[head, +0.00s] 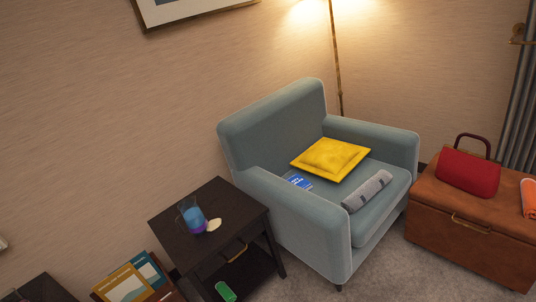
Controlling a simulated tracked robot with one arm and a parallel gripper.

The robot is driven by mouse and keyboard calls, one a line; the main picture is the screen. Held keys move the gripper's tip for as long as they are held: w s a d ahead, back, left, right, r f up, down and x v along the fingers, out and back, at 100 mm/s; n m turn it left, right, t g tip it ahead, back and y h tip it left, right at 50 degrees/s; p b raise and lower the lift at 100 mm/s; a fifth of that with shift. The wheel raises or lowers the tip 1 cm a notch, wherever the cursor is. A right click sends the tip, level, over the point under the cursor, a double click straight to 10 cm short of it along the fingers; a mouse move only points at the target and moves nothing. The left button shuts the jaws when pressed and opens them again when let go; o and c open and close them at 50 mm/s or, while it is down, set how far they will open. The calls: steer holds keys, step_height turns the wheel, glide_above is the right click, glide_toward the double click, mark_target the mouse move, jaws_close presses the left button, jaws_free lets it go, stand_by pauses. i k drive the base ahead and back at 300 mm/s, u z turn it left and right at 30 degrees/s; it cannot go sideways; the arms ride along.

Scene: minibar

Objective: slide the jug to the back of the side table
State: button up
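A clear jug (192,215) with blue and purple contents stands upright on the dark side table (232,190). It is near the table's left side, with a small pale flat item (214,225) beside it on the right. The side table has a drawer with a brass handle and a lower shelf, and stands against the left side of the armchair. My gripper does not show in the head view.
A blue-grey armchair (258,122) holds a yellow cushion (330,158), a rolled grey item (367,191) and a blue card (300,182). A green item (226,292) lies low at the table. A brown chest (455,228) with a red bag (469,172) stands right.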

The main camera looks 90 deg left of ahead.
mark_target(197, 222)
steer(key=u, duration=0.4)
steer(key=i, duration=0.15)
steer(key=u, duration=2.4)
steer(key=k, duration=0.75)
steer(key=u, duration=0.25)
steer(key=i, duration=0.8)
steer(key=z, duration=0.1)
